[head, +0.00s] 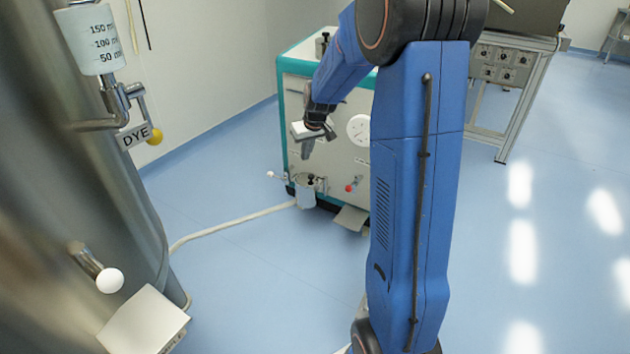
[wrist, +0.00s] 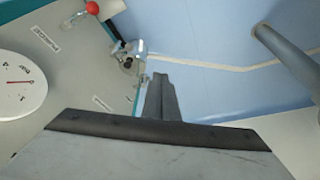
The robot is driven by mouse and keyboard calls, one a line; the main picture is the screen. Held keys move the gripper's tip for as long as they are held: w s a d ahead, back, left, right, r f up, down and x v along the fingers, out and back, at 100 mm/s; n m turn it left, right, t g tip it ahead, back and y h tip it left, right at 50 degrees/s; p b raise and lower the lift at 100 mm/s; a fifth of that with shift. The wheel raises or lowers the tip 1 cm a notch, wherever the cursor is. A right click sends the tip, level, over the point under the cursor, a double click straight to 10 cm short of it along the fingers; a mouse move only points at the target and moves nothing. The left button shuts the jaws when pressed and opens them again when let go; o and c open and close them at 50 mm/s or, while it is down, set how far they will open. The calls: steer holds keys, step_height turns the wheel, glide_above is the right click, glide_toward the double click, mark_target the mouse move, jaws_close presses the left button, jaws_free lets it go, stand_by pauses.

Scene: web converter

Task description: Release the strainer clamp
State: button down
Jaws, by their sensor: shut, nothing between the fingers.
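A metal cup-shaped strainer housing (head: 306,193) sits low on the front of the teal-edged cabinet (head: 335,125), with a small dark-topped clamp fitting (head: 311,180) at its top. In the wrist view a small metal fitting (wrist: 128,55) shows at the cabinet's edge, partly cut off by the view angle; I cannot tell whether its clamp is fastened. My gripper (head: 306,152) is in front of the cabinet, above the housing and apart from it. In the wrist view its grey fingers (wrist: 160,82) are together with nothing between them.
The cabinet carries a dial gauge (head: 359,130), a red ball knob (head: 349,188) and a white ball knob (head: 270,174). A pale hose (head: 230,228) runs along the floor to a steel vessel (head: 60,180) at left. The blue floor (head: 270,275) in front is mostly clear.

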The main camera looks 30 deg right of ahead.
glide_above(321, 184)
steer(key=s+a, duration=0.2)
steer(key=a, duration=0.1)
step_height(321, 184, down, 15)
steer(key=shift+s+f, duration=0.2)
steer(key=shift+d, duration=0.1)
steer(key=shift+f, duration=0.1)
steer(key=x, duration=0.9)
steer(key=shift+d+f, duration=0.15)
steer(key=shift+f, duration=0.2)
